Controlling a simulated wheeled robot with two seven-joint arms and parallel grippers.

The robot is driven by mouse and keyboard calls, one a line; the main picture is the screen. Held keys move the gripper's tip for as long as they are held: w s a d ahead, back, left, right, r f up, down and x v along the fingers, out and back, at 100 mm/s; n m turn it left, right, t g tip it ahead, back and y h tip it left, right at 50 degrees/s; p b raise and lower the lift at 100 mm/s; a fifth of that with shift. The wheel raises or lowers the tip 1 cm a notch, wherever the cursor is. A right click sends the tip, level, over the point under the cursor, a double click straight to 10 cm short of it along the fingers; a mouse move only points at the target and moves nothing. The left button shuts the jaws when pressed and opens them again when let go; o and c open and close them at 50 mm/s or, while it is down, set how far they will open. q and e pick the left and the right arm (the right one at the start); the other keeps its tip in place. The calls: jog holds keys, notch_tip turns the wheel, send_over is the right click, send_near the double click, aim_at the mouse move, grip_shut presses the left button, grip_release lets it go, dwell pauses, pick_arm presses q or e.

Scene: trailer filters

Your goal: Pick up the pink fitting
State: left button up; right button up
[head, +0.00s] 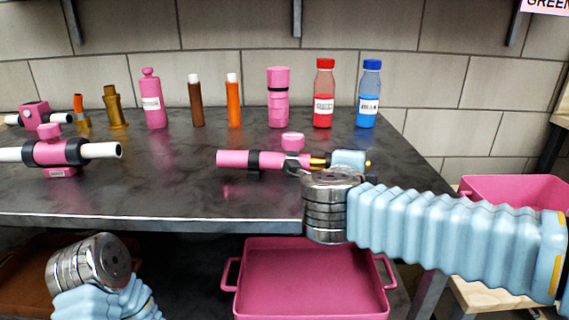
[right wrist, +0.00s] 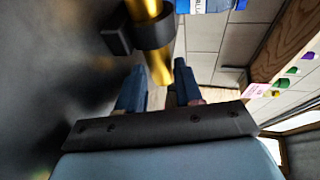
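A pink fitting assembly (head: 252,159) lies on the dark table at centre, with a black ring, a pink knob (head: 293,141) on top and a gold right end (head: 318,162). Another pink fitting (head: 60,152) with black rings sits on a white pipe at the left. My right gripper (head: 352,160) is at the gold end. In the right wrist view, its two dark fingers (right wrist: 160,88) are apart. The gold tube (right wrist: 158,55), with a black ring, reaches down towards the gap; I cannot tell whether they touch. My left wrist shows at lower left, but its gripper is not visible.
Behind stand a pink bottle (head: 152,98), brown tube (head: 195,101), orange tube (head: 233,101), pink canister (head: 278,97), red bottle (head: 323,94) and blue bottle (head: 369,94). A pink tray (head: 310,308) is below the table's front edge; a pink bin (head: 515,187) is at right.

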jog(key=shift+w+d+f, duration=0.15)
jog(key=shift+w+d, duration=0.05)
jog(key=shift+w, duration=0.3)
grip_shut()
